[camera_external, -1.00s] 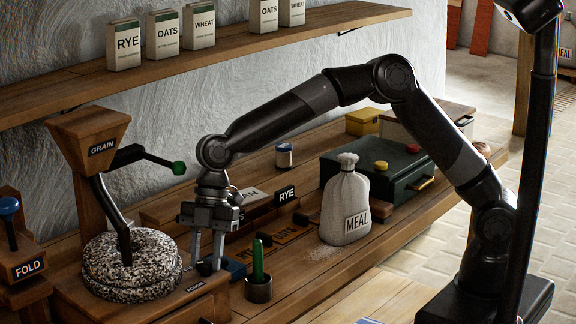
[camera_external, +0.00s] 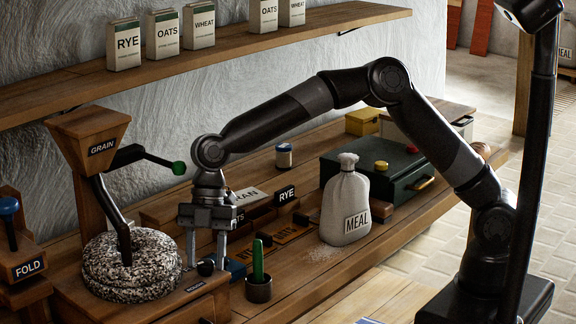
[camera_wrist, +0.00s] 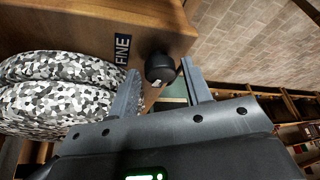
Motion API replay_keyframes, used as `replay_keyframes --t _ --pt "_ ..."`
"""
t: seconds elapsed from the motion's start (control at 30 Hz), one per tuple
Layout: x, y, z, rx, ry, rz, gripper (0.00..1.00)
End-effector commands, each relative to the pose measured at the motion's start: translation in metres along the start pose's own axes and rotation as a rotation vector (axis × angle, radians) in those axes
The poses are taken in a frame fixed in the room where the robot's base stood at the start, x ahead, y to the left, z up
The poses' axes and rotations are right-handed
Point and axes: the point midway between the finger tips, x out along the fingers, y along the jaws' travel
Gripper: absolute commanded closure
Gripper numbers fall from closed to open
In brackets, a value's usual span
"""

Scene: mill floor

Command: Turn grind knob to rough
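The grind knob (camera_external: 206,267) is small, round and black, on top of the wooden mill base (camera_external: 100,303) beside the speckled millstones (camera_external: 130,268). In the wrist view the knob (camera_wrist: 160,68) shows between the fingertips, near a black label reading FINE (camera_wrist: 122,50). In the wrist view my gripper (camera_wrist: 160,68) is open, with narrow gaps seeming to show beside the knob; contact cannot be told.
The hopper marked GRAIN (camera_external: 90,140) and a crank with a green end (camera_external: 178,168) stand left of and above my gripper. A cup with a green stick (camera_external: 258,289) stands close to its right. A MEAL sack (camera_external: 345,205) is farther right.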

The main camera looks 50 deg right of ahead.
Motion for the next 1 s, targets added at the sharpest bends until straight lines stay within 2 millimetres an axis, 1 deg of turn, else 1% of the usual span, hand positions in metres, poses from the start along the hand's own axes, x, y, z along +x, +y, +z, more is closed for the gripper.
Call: replay_keyframes --t 0.03,0.1,0.37,0.47,0.57,0.6,0.7,0.9,1.0 --pt "0.000 0.000 0.000 0.000 0.000 0.000 0.51" --pt "0.000 0.000 -0.001 0.000 0.001 0.000 0.47" --pt "-0.003 0.000 -0.001 0.000 0.001 0.001 0.47" --pt "-0.012 0.000 -0.001 0.000 0.001 0.003 0.47" --pt "-0.029 0.001 -0.001 0.000 0.001 0.004 0.47" --pt "-0.035 0.001 0.004 0.003 0.000 0.003 0.47" --pt "-0.043 0.001 0.029 0.005 -0.001 0.002 0.47" --pt "-0.060 0.001 0.071 0.005 0.000 0.002 0.47" --pt "-0.067 0.000 0.088 0.003 0.000 0.001 0.47"
